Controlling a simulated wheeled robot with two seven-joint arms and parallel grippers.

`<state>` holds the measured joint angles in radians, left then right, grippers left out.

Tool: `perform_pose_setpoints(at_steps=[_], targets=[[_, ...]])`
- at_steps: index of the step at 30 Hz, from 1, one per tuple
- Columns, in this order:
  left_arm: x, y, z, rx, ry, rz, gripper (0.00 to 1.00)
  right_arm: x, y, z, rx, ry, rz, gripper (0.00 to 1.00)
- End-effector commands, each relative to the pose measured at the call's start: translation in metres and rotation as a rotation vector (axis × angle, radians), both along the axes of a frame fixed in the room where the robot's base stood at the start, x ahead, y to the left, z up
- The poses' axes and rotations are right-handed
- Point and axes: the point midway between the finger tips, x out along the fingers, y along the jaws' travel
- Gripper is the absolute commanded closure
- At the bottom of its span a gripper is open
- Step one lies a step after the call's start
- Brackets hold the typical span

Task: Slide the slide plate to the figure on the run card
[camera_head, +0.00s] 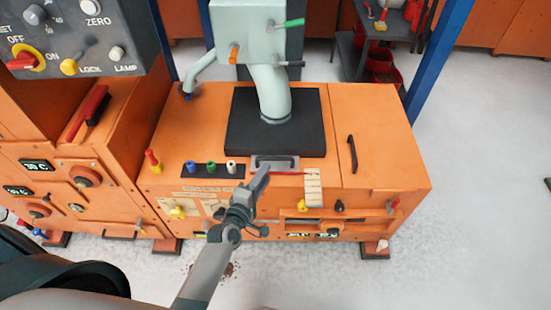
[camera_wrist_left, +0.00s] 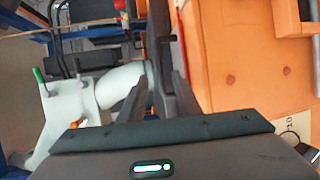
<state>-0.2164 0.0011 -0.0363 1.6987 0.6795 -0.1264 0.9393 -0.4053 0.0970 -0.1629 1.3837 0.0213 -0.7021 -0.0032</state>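The slide plate (camera_head: 288,164) is a grey plate with a dark bar handle, at the front edge of the black pad under the pale green chute. My left gripper (camera_head: 262,175) comes from below and its tip overlaps the left part of the plate in the head view. In the left wrist view my gripper's two dark fingers (camera_wrist_left: 158,98) stand apart, with dark parts of the machine beyond; whether the handle lies between them is unclear. A pale marked scale strip (camera_head: 313,188) stands right of the plate; a card marked 10 (camera_wrist_left: 293,127) shows in the wrist view. I cannot identify the run card.
The pale green chute (camera_head: 270,92) rises behind the plate. Blue, green and white knobs (camera_head: 210,167) stand left of it. A black handle (camera_head: 352,154) is on the orange lid at right. A control panel (camera_head: 75,35) hangs at upper left.

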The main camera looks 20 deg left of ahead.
Motion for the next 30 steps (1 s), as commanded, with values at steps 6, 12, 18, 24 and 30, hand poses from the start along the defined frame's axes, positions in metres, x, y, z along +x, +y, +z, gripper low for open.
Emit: perform_pose_setpoints(at_steps=[6,12,18,24,30], targets=[[0.04,-0.005,-0.007,0.0,-0.001,0.0,0.7,0.001,0.001,0.0,0.001,0.0,0.0,1.0],[0.07,-0.009,-0.013,0.0,-0.001,-0.001,0.7,0.002,0.001,0.001,0.0,0.005,0.0,1.0],[0.087,-0.01,-0.016,0.0,0.0,0.0,0.7,0.003,0.0,0.003,-0.001,0.01,-0.002,1.0],[0.092,-0.011,-0.017,0.001,0.0,0.0,0.7,-0.001,-0.001,0.001,-0.002,0.018,-0.003,1.0],[0.091,-0.011,-0.017,0.0,0.0,0.0,0.7,-0.007,-0.001,0.0,-0.003,0.026,-0.003,1.0]])
